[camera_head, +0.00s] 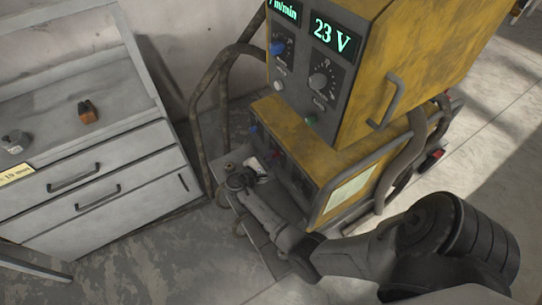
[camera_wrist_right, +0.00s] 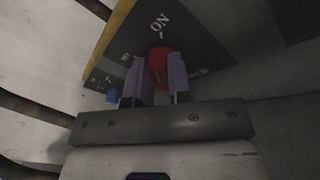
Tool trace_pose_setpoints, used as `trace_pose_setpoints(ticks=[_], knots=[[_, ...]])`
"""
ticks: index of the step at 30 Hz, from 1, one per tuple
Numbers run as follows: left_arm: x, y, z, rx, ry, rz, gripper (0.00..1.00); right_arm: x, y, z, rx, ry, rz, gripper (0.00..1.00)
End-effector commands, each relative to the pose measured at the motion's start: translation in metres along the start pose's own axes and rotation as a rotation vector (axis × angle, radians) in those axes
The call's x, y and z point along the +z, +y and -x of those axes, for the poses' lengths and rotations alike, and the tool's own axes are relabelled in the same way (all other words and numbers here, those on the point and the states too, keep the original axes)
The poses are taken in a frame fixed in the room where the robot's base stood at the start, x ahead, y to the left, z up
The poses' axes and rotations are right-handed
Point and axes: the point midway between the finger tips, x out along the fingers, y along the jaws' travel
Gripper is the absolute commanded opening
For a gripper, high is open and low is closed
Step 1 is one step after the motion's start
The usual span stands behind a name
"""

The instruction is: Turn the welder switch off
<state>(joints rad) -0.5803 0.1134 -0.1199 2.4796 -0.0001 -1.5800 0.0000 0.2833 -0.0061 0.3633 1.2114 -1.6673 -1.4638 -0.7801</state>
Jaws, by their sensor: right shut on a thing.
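The yellow welder (camera_head: 320,140) stands right of centre in the head view, with a dark front panel. In the right wrist view its red switch knob (camera_wrist_right: 158,62) sits on a dark panel just below an "ON" mark (camera_wrist_right: 159,23). The knob looks lined up with that mark. My right gripper (camera_wrist_right: 157,85) is shut on the red knob, one purple finger on each side. In the head view my right gripper (camera_head: 242,178) is low in front of the welder's lower panel; its fingertips and the switch are hard to make out there. My left gripper is out of view.
The upper unit (camera_head: 365,60) shows "23 V" and has several knobs. A handle and thick hoses run along the welder's right side. Grey drawers (camera_head: 100,185) stand at the left with a small orange-brown object (camera_head: 88,112) on top. A blue knob (camera_wrist_right: 112,97) is near my gripper.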

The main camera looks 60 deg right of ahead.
Motion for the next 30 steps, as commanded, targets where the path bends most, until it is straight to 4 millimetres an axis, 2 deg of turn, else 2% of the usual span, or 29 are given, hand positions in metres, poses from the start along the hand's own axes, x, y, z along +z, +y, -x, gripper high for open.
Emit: trace_pose_setpoints(ticks=[1, 6, 15, 21, 30], knots=[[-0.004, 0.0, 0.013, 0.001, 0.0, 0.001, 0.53, 0.005, 0.004, 0.0, -0.006, 0.006, 0.032, 0.0], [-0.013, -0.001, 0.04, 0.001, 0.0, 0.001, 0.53, 0.007, 0.008, -0.001, -0.033, 0.033, 0.165, 0.0], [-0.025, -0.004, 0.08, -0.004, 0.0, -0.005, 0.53, 0.006, 0.011, -0.002, -0.086, 0.088, 0.439, 0.0], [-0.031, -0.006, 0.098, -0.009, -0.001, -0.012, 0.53, 0.004, 0.012, -0.003, -0.122, 0.124, 0.622, 0.0], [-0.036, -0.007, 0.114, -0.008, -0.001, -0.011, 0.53, 0.0, 0.014, -0.004, -0.177, 0.179, 0.895, 0.0]])
